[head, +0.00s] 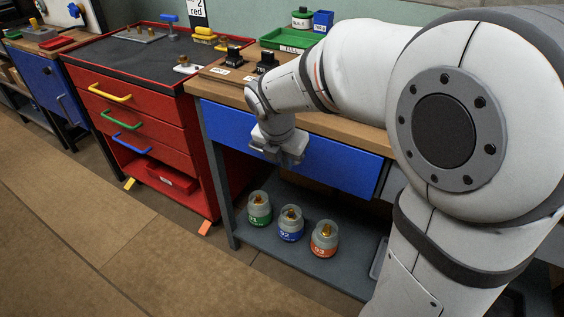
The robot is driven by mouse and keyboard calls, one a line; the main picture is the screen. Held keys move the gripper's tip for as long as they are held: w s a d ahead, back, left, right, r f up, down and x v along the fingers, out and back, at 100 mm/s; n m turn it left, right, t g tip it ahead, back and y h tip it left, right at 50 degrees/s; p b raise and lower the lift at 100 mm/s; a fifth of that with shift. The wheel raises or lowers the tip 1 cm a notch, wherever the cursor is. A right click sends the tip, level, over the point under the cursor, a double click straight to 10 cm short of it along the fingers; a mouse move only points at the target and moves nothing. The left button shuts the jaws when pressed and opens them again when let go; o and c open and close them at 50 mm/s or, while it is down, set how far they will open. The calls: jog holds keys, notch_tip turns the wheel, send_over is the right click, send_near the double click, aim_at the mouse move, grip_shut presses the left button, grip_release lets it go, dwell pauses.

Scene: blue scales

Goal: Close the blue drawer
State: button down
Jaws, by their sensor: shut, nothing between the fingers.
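The blue drawer (338,162) is under the wooden top of the workbench, its wide plain front facing the aisle. It looks nearly in line with the bench edge; I cannot tell whether a small gap remains. My gripper (292,161) is shut and empty, in front of the left-middle part of the drawer front. It points downward and hides part of the front, including any handle there. I cannot tell whether it touches the front.
A grey lower shelf (280,262) holds several labelled jars, green (259,208), blue (290,223) and orange (324,239). A red tool cabinet (140,115) stands to the left. A green tray (290,38) sits on the bench. The brown floor at lower left is clear.

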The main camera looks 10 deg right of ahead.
jog(key=shift+w+d+r+p, duration=0.15)
jog(key=shift+w+d+p, duration=0.7)
jog(key=shift+w+p, duration=0.3)
jog(key=shift+s+a, duration=0.1)
jog(key=s+a+r+p, duration=0.4)
jog(key=s+r, duration=0.2)
jog(key=r, duration=0.4)
jog(key=s+d+r+m+y+p, duration=0.1)
jog(key=s+d+r+m+p, duration=0.4)
jog(key=m, duration=0.9)
jog(key=s+d+r+m+y+p, duration=0.1)
jog(key=s+d+r+m+p, duration=0.4)
jog(key=m, duration=0.9)
jog(key=s+p, duration=0.3)
jog(key=s, duration=0.1)
jog(key=shift+m, duration=0.3)
